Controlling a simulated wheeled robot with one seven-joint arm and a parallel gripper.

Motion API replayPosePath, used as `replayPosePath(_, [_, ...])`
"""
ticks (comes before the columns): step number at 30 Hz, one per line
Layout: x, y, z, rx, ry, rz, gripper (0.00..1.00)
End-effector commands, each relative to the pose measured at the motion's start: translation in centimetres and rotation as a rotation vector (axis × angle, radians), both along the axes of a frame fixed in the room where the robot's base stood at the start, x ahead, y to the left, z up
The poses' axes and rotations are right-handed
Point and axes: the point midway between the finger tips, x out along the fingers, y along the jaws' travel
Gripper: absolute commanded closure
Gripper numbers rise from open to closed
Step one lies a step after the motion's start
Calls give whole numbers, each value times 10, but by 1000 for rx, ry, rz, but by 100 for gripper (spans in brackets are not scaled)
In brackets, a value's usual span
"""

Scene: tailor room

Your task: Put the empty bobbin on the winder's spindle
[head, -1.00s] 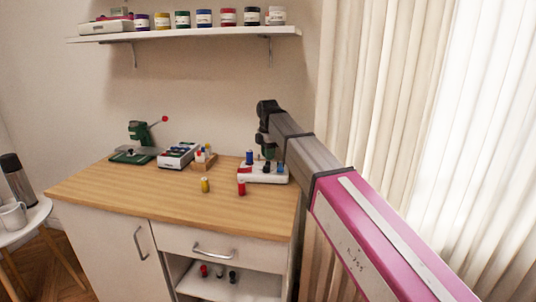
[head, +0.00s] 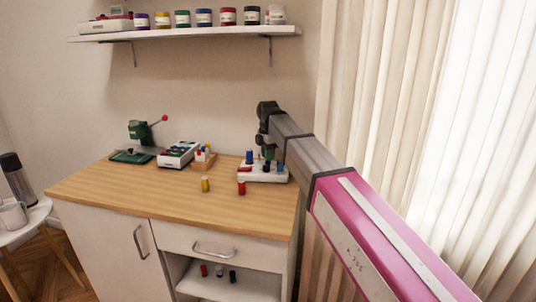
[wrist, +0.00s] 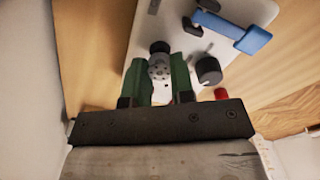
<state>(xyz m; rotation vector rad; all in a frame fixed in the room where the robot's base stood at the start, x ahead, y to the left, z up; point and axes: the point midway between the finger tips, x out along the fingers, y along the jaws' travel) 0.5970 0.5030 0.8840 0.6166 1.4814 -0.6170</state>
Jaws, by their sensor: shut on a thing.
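The winder has a white base (head: 262,175) at the back right of the worktop in the head view. In the wrist view its white plate (wrist: 150,22) carries a blue lever-like part (wrist: 235,30) and a dark knob (wrist: 208,70). My gripper (wrist: 160,82) has green fingers shut on a small grey bobbin (wrist: 159,69) with holes in its face. The gripper is over the winder's plate. A black round piece (wrist: 160,47) shows just beyond the bobbin. I cannot tell whether it is the spindle, or whether the bobbin is around it.
A red spool (head: 241,188) and a yellow spool (head: 205,185) stand on the worktop (head: 150,197). A rack of spools (head: 204,160), a white box (head: 178,154) and a green press (head: 137,140) are farther left. Curtains hang close on the right. The worktop's front is clear.

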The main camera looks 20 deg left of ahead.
Motion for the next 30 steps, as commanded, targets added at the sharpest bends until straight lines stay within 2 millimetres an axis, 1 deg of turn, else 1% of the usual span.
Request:
replayPosePath(8, [0, 0, -5, 0, 0, 0, 99])
replayPosePath(9, [0, 0, -5, 1, -1, 0, 68])
replayPosePath(19, [0, 0, -3, 0, 0, 0, 67])
replayPosePath(30, [0, 0, 22, 1, -1, 0, 67])
